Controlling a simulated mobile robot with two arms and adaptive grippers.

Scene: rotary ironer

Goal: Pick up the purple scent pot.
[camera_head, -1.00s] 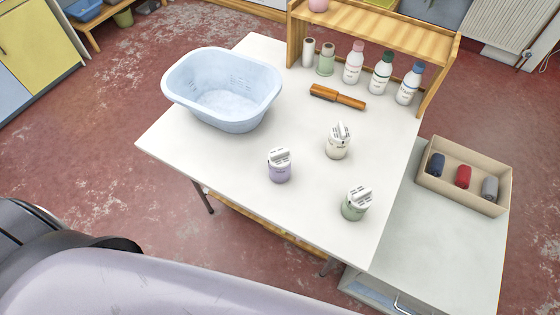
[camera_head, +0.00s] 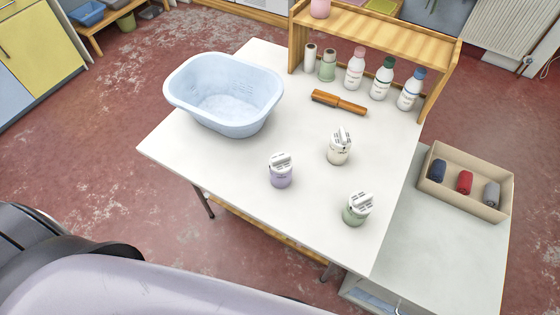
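The purple scent pot (camera_head: 281,176) stands upright on the white table (camera_head: 215,160), near its front middle. It has a pale purple body and a white lid. A cream pot (camera_head: 340,150) stands behind it to the right, and a green pot (camera_head: 356,212) stands in front of it to the right, near the table's front right edge. The three pots stand apart from one another. Neither of my grippers shows in the head view.
A pale blue basin (camera_head: 225,95) stands at the table's left. A beige box (camera_head: 465,182) with rolled cloths sits on the lower surface at right.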

